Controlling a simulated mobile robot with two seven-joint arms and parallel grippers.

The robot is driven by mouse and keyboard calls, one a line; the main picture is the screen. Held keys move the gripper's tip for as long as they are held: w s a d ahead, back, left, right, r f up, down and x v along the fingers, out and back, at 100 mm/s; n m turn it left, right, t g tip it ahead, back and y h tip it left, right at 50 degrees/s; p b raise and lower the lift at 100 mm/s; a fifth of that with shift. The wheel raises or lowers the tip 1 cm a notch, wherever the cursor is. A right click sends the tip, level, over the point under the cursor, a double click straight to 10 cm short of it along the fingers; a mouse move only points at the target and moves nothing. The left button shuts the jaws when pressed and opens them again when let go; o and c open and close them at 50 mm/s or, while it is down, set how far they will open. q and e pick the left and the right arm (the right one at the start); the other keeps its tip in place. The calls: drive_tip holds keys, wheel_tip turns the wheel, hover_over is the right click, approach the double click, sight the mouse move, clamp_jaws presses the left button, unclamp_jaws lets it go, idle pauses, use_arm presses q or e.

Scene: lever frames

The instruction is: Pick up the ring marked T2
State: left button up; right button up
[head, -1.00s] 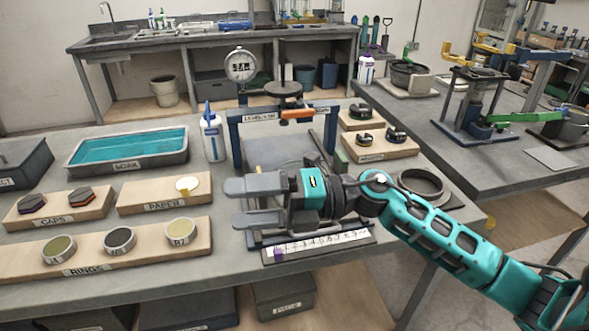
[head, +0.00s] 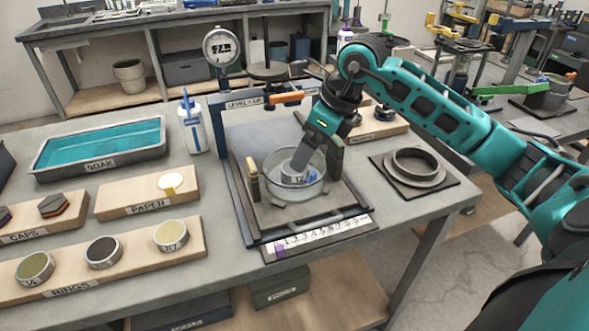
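A small pale ring (head: 290,177) with a mark too small to read for certain sits in a round glass dish (head: 273,188) on the bed of the levelling frame. My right gripper (head: 301,161) points down into the dish at this ring. Its fingers overlap in this view, so I cannot tell whether they are open or closed on the ring. Three more rings lie on the wooden board labelled RINGS: a left one (head: 35,268), a dark-centred one (head: 103,252) and a right one (head: 170,236). I cannot read T2 on any. My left gripper is not in view.
A white bottle (head: 194,125) and a teal soak tray (head: 100,146) stand left. A dark round collar (head: 414,168) on a mat lies right.

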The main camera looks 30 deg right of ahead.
drive_tip(key=x, duration=0.6)
drive_tip(key=shift+w+a+r, duration=0.2)
drive_tip(key=shift+w+a, duration=0.05)
drive_tip(key=c, duration=1.3)
drive_tip(key=shift+o, duration=0.2)
drive_tip(key=shift+r, duration=0.15)
drive_tip(key=shift+r, duration=0.55)
wheel_tip(320, 180, up, 19)
drive_tip(key=p, duration=0.1)
drive_tip(key=shift+f+p, duration=0.15)
drive_tip(key=shift+p, duration=0.25)
